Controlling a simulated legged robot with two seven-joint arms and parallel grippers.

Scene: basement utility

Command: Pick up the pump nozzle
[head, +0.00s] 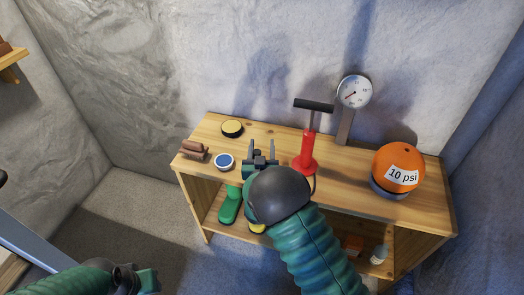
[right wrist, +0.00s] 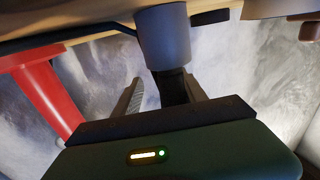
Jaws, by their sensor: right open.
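The red pump (head: 306,152) with a black T-handle stands upright on the wooden bench (head: 225,122); its red body also shows at the left of the right wrist view (right wrist: 45,95). A thin black hose (head: 315,184) curves from its base behind my right arm. My right gripper (head: 260,147) is open over the bench, left of the pump. In the right wrist view, what looks like the nozzle (right wrist: 163,38), a grey cylinder with a black stem, lines up between the open fingers; contact is unclear. My arm hides it in the head view. My left gripper (head: 130,279) is low at left, its jaws unclear.
A dial gauge (head: 354,93) stands behind the pump. An orange "10 psi" ball (head: 398,167) sits at right. A yellow-topped tin (head: 232,127), a blue-and-white tin (head: 224,161) and brown rolls (head: 194,150) lie at left.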

